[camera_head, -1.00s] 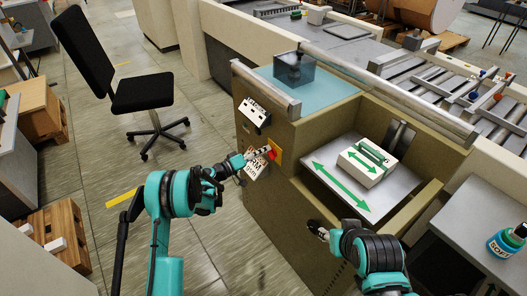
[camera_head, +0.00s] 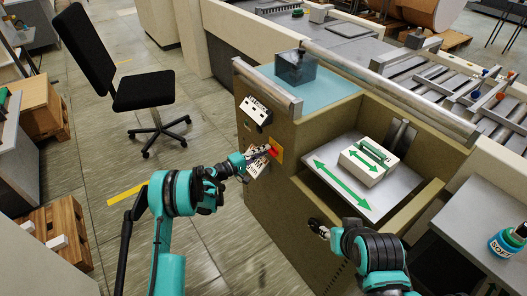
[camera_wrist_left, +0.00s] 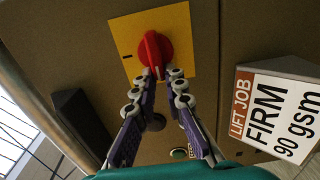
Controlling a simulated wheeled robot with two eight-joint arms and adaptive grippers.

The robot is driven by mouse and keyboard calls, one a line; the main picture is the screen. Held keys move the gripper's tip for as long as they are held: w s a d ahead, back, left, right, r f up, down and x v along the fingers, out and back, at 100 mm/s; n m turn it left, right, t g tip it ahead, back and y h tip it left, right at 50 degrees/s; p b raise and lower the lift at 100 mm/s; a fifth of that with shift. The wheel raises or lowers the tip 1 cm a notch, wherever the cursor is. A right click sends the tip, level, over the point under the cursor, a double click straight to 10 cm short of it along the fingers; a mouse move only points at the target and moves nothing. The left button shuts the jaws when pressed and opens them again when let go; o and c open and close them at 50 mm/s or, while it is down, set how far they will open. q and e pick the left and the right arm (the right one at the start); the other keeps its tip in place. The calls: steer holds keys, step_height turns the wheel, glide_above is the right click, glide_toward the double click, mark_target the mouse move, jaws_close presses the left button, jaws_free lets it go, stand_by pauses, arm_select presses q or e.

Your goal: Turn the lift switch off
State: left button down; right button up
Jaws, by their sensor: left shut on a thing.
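The lift switch is a red rotary knob (camera_wrist_left: 152,46) on a yellow plate (camera_wrist_left: 182,24), fixed to the side of the brown machine. In the wrist view its raised grip bar runs nearly upright, and a small dark mark sits on the plate to its left. My left gripper (camera_wrist_left: 160,74) is shut on the lower end of the grip bar. In the head view, my left gripper (camera_head: 261,155) partly hides the knob (camera_head: 272,151). My right gripper (camera_head: 318,228) hangs in front of the machine, away from the switch; its finger opening is unclear.
A "LIFT JOB" card (camera_wrist_left: 275,112) stands out from the panel beside the switch. Another label (camera_head: 256,111) is above it. A bay holds a white-green paper stack (camera_head: 368,160) on a grey plate (camera_head: 336,190). Open floor and a black chair (camera_head: 142,90) lie left.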

arm_select(q)
steer(key=shift+d, duration=0.15)
steer(key=c, duration=1.6)
jaws_free()
steer(key=v, duration=1.2)
